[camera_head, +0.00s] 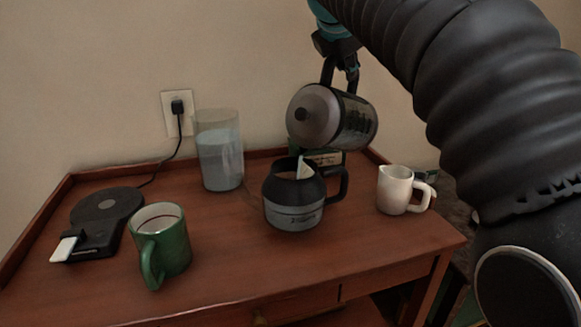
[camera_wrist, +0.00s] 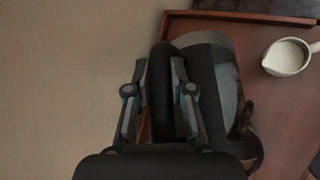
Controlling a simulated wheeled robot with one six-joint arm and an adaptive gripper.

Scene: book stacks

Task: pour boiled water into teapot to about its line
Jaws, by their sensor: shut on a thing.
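The kettle (camera_head: 312,115), with a grey lid and dark see-through body, hangs above the table in the head view. It is tipped far over, its lid facing left. My gripper (camera_head: 340,55) is shut on its black handle. In the wrist view my gripper's fingers (camera_wrist: 160,95) stand either side of the handle, and the kettle body (camera_wrist: 222,70) shows behind it. The teapot (camera_head: 292,218), black above and grey below, stands upright and open below the kettle. A pale sliver shows at its mouth; I cannot tell whether it is water. The level inside is hidden.
A green mug (camera_head: 172,250) stands front left, beside the black kettle base (camera_head: 107,205). A tall glass container (camera_head: 220,160) of pale contents stands behind. A white jug (camera_head: 395,190) is right of the teapot. The front middle of the wooden table (camera_head: 225,275) is clear.

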